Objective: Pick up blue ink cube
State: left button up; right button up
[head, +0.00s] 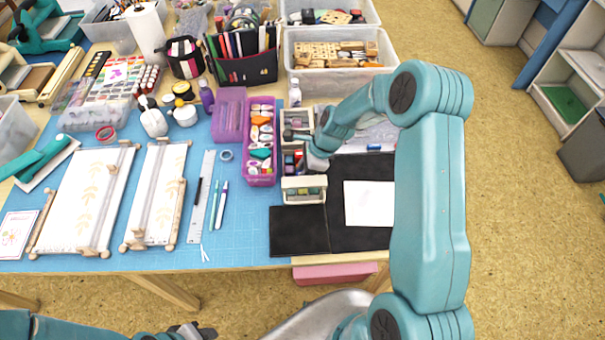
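Small ink cubes stand in a row of narrow white trays right of the purple bin. The middle tray (284,171) holds dark, reddish and bluish cubes, partly hidden by my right gripper. I cannot single out the blue ink cube for certain at this size. The front tray (303,197) holds greenish and yellowish cubes. My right gripper (301,151) reaches in over the middle tray, its fingers among or just above the cubes; whether they are open or hold a cube is unclear. My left gripper (197,331) is low at the bottom edge, away from the table's objects.
A purple bin (261,178) of stamps stands just left of the trays. A black mat (299,243) and white paper (369,204) lie in front and right. A ruler (201,196) and pens lie on the blue mat. A clear bin (330,78) of wooden stamps is behind.

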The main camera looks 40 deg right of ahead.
notch_tip(320, 180, up, 20)
dwell(0.3)
jog(key=shift+o, duration=1.4)
jog(key=shift+c, duration=0.7)
jog(key=shift+n, duration=0.3)
